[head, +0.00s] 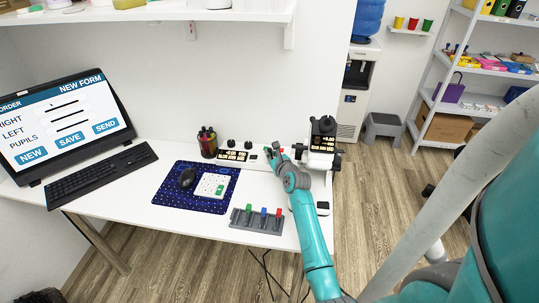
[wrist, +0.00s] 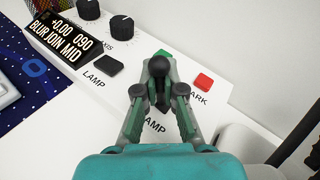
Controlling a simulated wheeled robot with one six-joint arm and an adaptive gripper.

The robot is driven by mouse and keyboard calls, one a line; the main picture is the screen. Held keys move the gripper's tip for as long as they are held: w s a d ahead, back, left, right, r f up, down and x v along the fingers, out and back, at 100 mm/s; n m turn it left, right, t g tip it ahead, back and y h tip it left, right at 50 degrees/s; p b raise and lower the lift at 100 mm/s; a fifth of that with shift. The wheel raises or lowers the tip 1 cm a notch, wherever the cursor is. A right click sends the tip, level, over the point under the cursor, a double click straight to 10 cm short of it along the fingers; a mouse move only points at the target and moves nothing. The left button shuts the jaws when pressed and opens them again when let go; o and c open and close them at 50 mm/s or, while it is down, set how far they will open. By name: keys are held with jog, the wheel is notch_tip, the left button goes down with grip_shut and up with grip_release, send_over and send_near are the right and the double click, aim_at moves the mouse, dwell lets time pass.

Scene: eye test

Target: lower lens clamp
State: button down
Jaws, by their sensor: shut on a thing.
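My gripper (wrist: 158,92) is shut on a lever with a round black knob (wrist: 158,66) on the white control panel (wrist: 225,75). The knob stands up between the fingertips. A label ending in "AMP" lies just below the fingers, its start hidden by them. In the head view my gripper (head: 273,151) is at the right end of the panel (head: 227,161), left of a white and black lens instrument (head: 320,150). The lever itself is too small to make out there.
A red button (wrist: 203,82) labelled "...ARK" sits right of the knob. A black "LAMP" switch (wrist: 108,64), dials (wrist: 122,28) and a display (wrist: 62,38) reading "+0.00 090 BLUR JOIN MID" are left. A coloured-lever rack (head: 257,222) stands at the desk's front.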

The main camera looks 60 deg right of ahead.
jog(key=shift+r, duration=0.15)
jog(key=c, duration=1.5)
grip_release()
jog(key=shift+s, duration=0.1)
jog(key=shift+s+a, duration=0.1)
jog(key=shift+s, duration=0.05)
jog(key=v, duration=1.1)
jog(key=shift+s, duration=0.25)
jog(key=shift+a, duration=0.1)
